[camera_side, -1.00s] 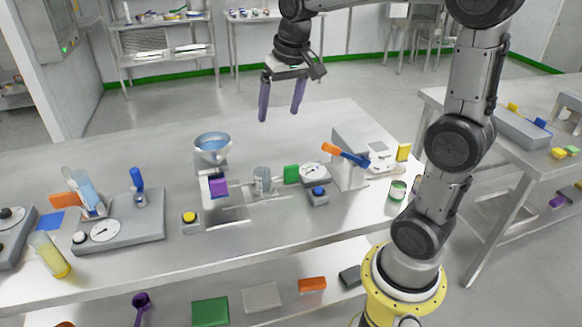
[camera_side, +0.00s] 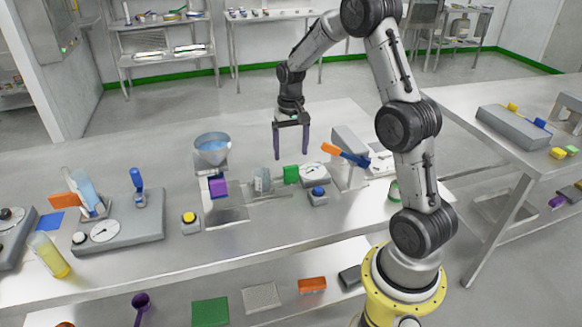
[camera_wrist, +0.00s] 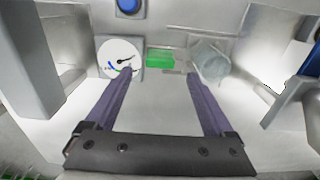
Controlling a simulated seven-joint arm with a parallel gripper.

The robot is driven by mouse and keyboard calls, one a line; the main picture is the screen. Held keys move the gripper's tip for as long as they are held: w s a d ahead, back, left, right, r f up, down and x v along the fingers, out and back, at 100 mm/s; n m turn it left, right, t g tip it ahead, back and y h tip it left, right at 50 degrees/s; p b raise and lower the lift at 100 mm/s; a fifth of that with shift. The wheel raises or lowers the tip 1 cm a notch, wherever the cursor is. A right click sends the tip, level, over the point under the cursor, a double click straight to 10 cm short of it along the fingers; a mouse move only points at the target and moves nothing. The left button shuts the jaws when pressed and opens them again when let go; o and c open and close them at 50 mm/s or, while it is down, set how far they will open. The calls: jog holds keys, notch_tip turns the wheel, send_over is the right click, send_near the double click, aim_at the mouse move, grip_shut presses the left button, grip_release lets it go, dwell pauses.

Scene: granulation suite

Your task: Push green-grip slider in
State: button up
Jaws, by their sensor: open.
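The green grip (camera_side: 291,174) of the slider is a small upright block on the metal bench, between a clear cup and a round white dial. In the wrist view the green grip (camera_wrist: 160,58) lies just beyond my fingertips, between dial and cup. My gripper (camera_side: 291,156) has two long purple fingers pointing down, behind and above the green grip. In the wrist view my gripper (camera_wrist: 162,77) is open with nothing between its fingers. It appears apart from the grip. How far the slider stands out cannot be told.
The white dial (camera_side: 314,172) and clear cup (camera_side: 262,181) flank the grip closely. A blue button (camera_side: 318,191) is in front of the dial. A grey box with an orange-and-blue lever (camera_side: 346,154) stands right.

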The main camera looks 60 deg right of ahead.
aim_at(291, 166)
notch_tip(291, 166, down, 6)
jog(key=shift+f, duration=0.25)
grip_shut()
dwell(0.5)
